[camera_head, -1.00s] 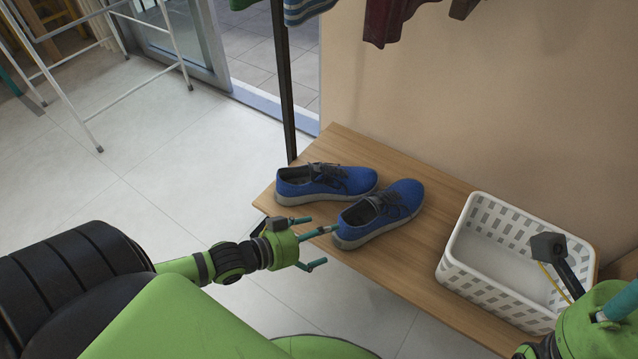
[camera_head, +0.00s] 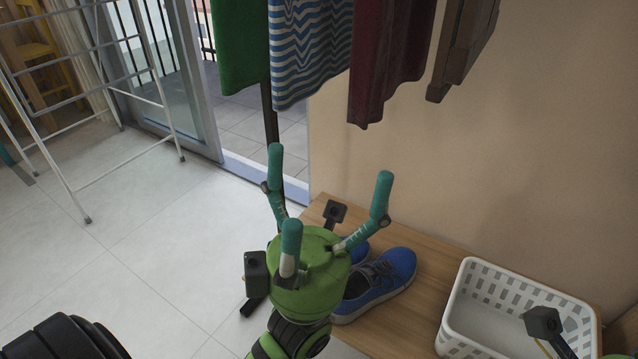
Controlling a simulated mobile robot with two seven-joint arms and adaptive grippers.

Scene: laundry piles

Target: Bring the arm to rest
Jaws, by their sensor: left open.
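My left gripper (camera_head: 312,215) is raised in the middle of the head view, its teal-tipped fingers spread and pointing up. It is open and empty. It hides much of a pair of blue shoes on the wooden bench (camera_head: 428,262). The nearer blue shoe (camera_head: 385,280) shows to the right of the gripper; the other shoe is almost fully hidden behind it. Only a small part of my right arm shows at the bottom right corner; its fingers are not clearly in view.
A white basket (camera_head: 470,305) stands on the bench at the right, and looks empty where visible. Green, striped (camera_head: 305,50) and dark red (camera_head: 388,65) cloths hang above. A white drying rack (camera_head: 75,110) stands at the left. The tiled floor (camera_head: 165,240) between is clear.

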